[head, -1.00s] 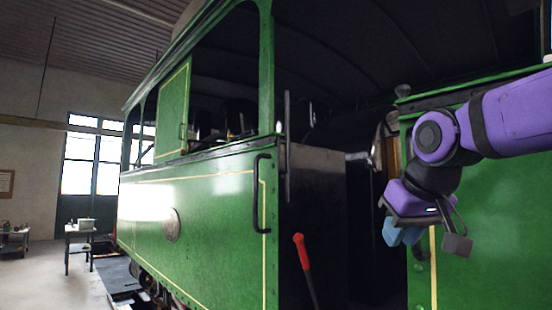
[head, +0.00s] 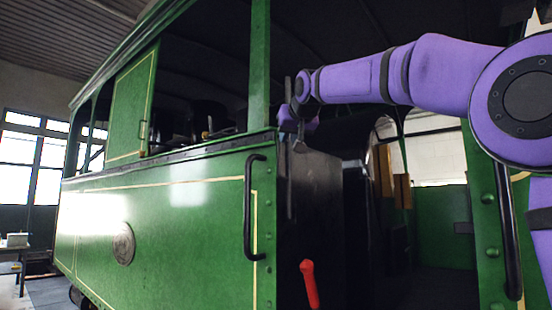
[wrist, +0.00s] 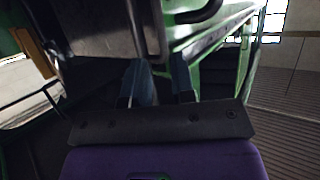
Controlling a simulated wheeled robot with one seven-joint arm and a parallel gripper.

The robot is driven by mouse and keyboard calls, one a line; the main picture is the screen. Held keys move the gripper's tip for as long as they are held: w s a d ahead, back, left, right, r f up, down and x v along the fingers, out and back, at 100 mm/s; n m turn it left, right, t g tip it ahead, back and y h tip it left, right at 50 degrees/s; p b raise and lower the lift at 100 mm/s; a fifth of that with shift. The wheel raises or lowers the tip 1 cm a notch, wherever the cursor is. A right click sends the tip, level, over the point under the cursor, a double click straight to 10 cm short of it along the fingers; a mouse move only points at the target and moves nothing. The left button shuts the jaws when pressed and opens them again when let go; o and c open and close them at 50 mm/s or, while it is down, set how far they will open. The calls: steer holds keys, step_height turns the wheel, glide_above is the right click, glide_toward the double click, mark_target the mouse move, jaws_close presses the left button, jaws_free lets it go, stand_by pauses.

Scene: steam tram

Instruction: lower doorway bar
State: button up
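The doorway bar (head: 289,185) is a thin dark bar standing upright at the left side of the cab doorway. My gripper (head: 291,122) is at its upper part, largely hidden behind my own wrist in the head view. In the wrist view, the two blue fingers of my gripper (wrist: 163,70) stand apart with a gap between them. A dark bar (wrist: 150,28) runs just beyond the fingertips, and I cannot tell whether it lies between them or touches them.
A red-handled lever (head: 309,283) stands low in the doorway. A black grab handle (head: 251,208) is on the green side panel (head: 190,225) left of the doorway. Another dark handrail (head: 507,235) is on the right side. The cab interior between is dark.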

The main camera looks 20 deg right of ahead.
mark_target(280, 154)
steer(key=x, duration=1)
steer(key=shift+f, duration=0.15)
steer(key=shift+s, duration=0.1)
jaws_close()
